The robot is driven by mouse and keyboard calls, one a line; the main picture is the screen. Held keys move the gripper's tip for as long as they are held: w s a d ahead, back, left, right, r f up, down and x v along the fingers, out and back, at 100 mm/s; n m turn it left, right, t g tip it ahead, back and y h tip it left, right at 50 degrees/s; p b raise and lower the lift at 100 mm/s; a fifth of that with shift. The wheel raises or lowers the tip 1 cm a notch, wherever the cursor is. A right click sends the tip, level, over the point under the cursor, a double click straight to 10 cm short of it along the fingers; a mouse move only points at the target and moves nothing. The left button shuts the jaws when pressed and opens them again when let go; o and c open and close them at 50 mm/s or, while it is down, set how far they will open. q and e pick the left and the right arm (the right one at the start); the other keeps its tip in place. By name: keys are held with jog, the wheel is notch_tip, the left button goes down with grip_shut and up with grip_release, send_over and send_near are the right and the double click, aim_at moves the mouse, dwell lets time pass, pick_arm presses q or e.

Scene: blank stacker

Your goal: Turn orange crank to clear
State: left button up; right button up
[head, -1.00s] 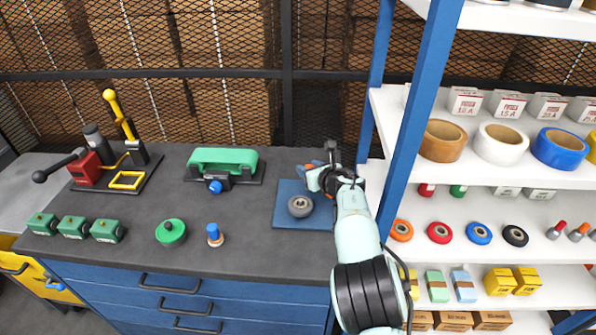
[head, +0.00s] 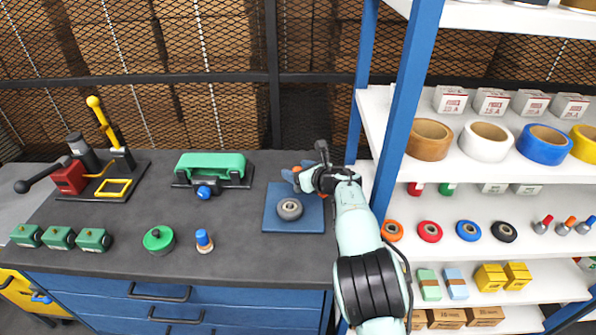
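My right gripper (head: 298,176) is over the back of a blue plate (head: 272,221) on the dark bench, its arm coming in from the lower right. Its fingers point left, and I cannot tell if they are open or shut. A grey wheel-like part (head: 289,209) sits on the plate, just in front of the gripper. Small orange bits (head: 297,169) show at the fingers. I cannot tell whether they belong to the orange crank, as the gripper and wrist cover most of that spot. My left gripper is not in view.
A green-topped fixture with a blue knob (head: 206,191) stands left of the plate. A yellow-handled lever press (head: 98,112) is at the far left. Green blocks (head: 61,238), a green disc (head: 158,240) and a blue peg (head: 204,241) line the front. A blue shelf post (head: 407,130) rises close right.

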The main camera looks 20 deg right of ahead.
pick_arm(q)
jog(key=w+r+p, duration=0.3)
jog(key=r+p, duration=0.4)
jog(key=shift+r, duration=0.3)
pick_arm(e)
notch_tip(320, 180, up, 20)
